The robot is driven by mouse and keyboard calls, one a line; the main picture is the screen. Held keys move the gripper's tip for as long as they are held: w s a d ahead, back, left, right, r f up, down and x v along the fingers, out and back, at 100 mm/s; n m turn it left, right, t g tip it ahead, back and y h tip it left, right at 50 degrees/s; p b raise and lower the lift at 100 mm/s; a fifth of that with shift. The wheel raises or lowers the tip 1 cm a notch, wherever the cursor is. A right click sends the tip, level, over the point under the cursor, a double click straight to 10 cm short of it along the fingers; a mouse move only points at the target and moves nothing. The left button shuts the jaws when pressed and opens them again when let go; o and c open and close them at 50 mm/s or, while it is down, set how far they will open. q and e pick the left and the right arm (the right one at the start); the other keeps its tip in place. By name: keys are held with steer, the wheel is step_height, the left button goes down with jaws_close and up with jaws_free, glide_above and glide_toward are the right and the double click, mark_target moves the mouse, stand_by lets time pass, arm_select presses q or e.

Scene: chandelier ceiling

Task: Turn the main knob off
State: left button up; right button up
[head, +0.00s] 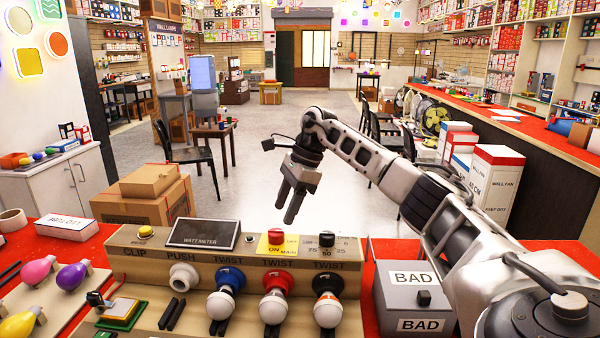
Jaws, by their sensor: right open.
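The main knob (277,238) is red and sits on a yellow plate (263,246) marked "ON" and "MAIN", on the upper ledge of the tan test panel (130,240). My right gripper (286,214) is open and empty, its fingers pointing down. In the picture it appears just above the red knob, apart from it. The knob is not hidden. My left gripper is not in view.
A black dial knob (326,240) stands right of the main knob. A watt meter (204,234) is to its left. Several bulbs (274,308) stand in sockets in front. A grey "BAD" box (405,280) is at right. Cardboard boxes (130,208) stand behind left.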

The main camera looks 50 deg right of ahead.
steer(key=v, duration=1)
steer(key=shift+r+p, duration=0.2)
steer(key=shift+p, duration=0.15)
steer(key=shift+s+d, duration=0.1)
steer(key=shift+d, duration=0.05)
